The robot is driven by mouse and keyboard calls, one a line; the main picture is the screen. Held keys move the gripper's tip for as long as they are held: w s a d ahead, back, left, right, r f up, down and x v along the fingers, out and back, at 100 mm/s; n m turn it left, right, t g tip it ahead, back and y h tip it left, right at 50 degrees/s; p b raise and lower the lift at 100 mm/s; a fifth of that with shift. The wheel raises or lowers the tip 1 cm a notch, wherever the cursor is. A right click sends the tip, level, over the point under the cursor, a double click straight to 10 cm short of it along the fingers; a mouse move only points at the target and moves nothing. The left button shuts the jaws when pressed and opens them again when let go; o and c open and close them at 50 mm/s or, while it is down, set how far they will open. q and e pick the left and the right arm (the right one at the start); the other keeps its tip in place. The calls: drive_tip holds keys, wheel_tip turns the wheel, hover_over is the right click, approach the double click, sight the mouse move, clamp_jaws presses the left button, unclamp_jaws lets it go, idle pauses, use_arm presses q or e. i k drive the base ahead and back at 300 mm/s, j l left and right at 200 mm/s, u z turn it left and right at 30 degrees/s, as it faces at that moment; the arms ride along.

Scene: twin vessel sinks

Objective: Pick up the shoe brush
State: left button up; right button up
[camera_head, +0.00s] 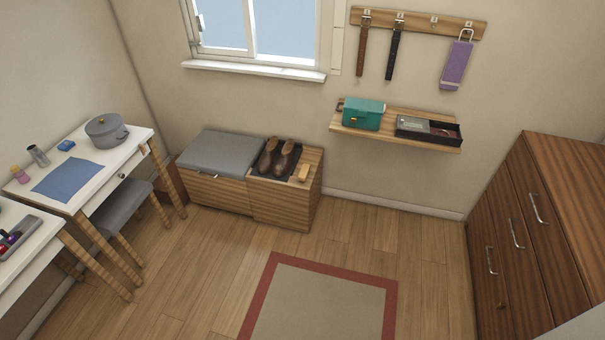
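A small light-brown wooden block, which looks like the shoe brush (304,173), lies on the right part of the low wooden bench (284,204) under the window. Its bristles are too small to make out. A pair of brown leather shoes (277,158) stands on a dark mat just left of it. Neither of my grippers is in view.
A grey cushion (217,153) covers the bench's left part. A white desk (112,168) with a grey pot and a grey stool stand at left. A wall shelf (391,128) and a brown cabinet (539,225) are at right. The red-bordered rug (325,300) and floor before the bench are clear.

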sight(304, 174)
drive_tip(key=z, duration=0.25)
drive_tip(key=i+j+z, duration=0.2)
drive_tip(key=z, duration=0.2)
drive_tip(key=i+j+z, duration=0.1)
drive_tip(key=j+z, duration=0.15)
drive_tip(key=z, duration=0.15)
drive_tip(key=i+j+z, duration=0.1)
drive_tip(key=j+z, duration=0.25)
drive_tip(key=i+j+z, duration=0.1)
drive_tip(key=j+z, duration=0.3)
drive_tip(key=l, duration=0.1)
